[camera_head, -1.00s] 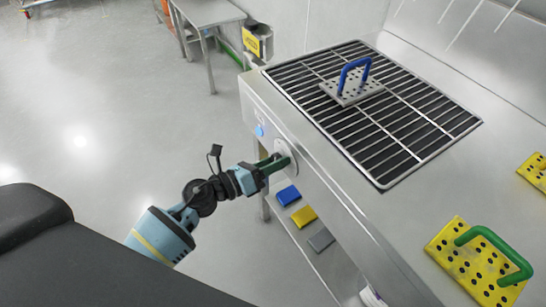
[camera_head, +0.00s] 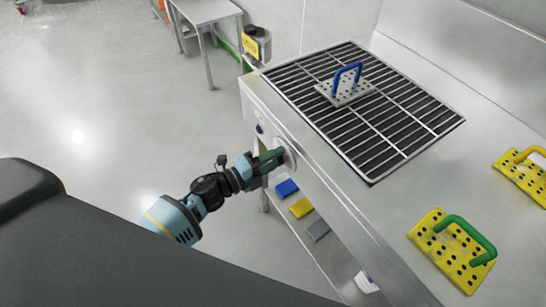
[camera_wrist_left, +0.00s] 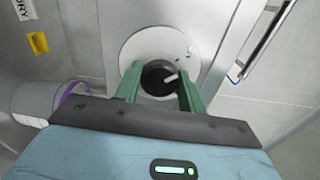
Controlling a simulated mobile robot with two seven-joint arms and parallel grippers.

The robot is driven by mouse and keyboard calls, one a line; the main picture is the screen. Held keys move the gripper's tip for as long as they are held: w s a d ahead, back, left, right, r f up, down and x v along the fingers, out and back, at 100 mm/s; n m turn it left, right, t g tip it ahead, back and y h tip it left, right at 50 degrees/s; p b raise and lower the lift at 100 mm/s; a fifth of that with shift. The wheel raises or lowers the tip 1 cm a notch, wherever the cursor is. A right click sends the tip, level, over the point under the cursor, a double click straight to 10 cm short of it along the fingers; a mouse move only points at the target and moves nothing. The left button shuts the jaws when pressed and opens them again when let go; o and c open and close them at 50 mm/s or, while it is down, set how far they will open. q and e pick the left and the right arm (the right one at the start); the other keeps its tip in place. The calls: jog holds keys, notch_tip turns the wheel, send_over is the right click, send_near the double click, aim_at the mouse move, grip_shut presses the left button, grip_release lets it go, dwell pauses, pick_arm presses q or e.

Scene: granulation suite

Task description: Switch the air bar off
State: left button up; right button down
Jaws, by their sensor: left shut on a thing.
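The air bar's switch is a dark round knob (camera_wrist_left: 153,84) with a white pointer mark, set on a pale round plate (camera_wrist_left: 150,42) on the front face of the steel bench. The plate also shows in the head view (camera_head: 287,156). My left gripper (camera_head: 274,158) has its green fingers shut on the knob, one at each side, as the left wrist view (camera_wrist_left: 158,76) shows. In the head view the fingers hide the knob. A small round indicator (camera_head: 260,128) left of the plate looks dark blue. My right gripper is not in view.
The bench top bears a black grille (camera_head: 400,125) with a blue-handled perforated plate (camera_head: 346,87) on it. Two yellow perforated plates (camera_head: 450,255) lie at the right. A lower shelf holds blue, yellow and grey blocks (camera_head: 302,207). The floor at left is clear.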

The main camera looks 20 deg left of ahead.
pick_arm(q)
jog(key=shift+n, duration=0.4)
jog(key=o, duration=1)
jog(key=shift+c, duration=0.2)
jog(key=v, duration=0.8)
